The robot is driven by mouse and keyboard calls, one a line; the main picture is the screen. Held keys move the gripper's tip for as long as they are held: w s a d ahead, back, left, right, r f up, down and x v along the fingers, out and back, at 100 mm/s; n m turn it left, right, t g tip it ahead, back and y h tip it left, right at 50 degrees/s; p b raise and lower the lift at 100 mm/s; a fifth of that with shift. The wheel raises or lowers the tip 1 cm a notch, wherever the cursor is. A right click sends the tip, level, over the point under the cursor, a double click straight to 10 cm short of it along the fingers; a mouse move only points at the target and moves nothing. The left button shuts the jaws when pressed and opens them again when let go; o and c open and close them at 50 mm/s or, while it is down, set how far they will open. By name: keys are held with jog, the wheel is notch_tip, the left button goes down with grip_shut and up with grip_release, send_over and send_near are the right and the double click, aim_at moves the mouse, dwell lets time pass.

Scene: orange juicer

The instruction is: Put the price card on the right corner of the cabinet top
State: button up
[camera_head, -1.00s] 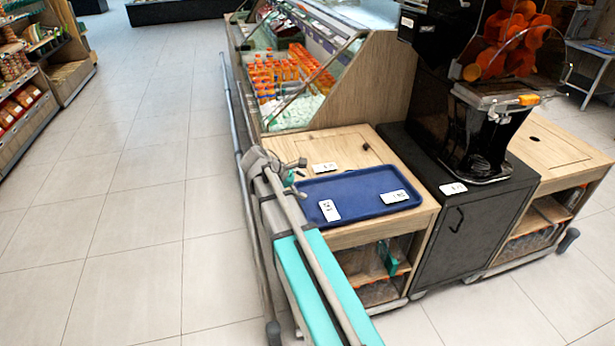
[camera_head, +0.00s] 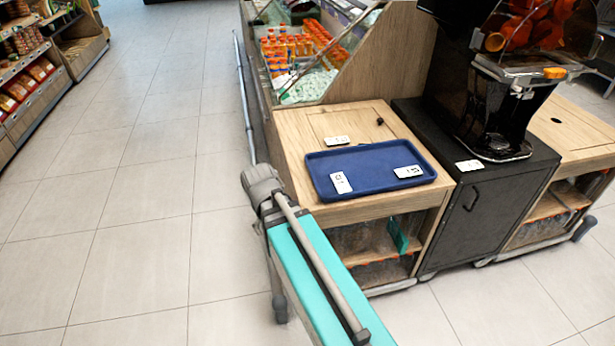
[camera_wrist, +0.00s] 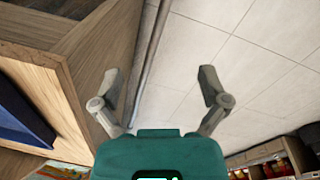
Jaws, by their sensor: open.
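Several small white price cards are in the head view. One card (camera_head: 336,141) lies on the wooden cabinet top (camera_head: 290,120) behind the tray. Two lie on the blue tray (camera_head: 375,190): one at its left (camera_head: 340,182) and one at its right (camera_head: 408,171). Another (camera_head: 468,165) is at the front of the black cabinet (camera_head: 520,185), below the juicer. My gripper (camera_wrist: 160,75) is open and empty in the wrist view, with floor between its fingers. It is beside a wooden cabinet corner (camera_wrist: 75,95). I cannot make out its fingers in the head view.
The orange juicer (camera_head: 500,90) stands on the black cabinet. A chilled display with orange bottles (camera_head: 298,45) is behind the wooden cabinet. A metal rail (camera_head: 243,95) runs along its left side. Open tiled floor (camera_head: 130,200) lies to the left.

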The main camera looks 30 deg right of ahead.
notch_tip(320, 180, down, 6)
jog(key=s+a+m+y+b, duration=0.1)
jog(key=s+a+b, duration=0.1)
jog(key=b, duration=0.2)
jog(key=shift+s+a+r, duration=0.15)
jog(key=shift+s+r, duration=0.05)
jog(key=shift+s, duration=0.2)
jog(key=c, duration=0.5)
jog(key=shift+d, duration=0.2)
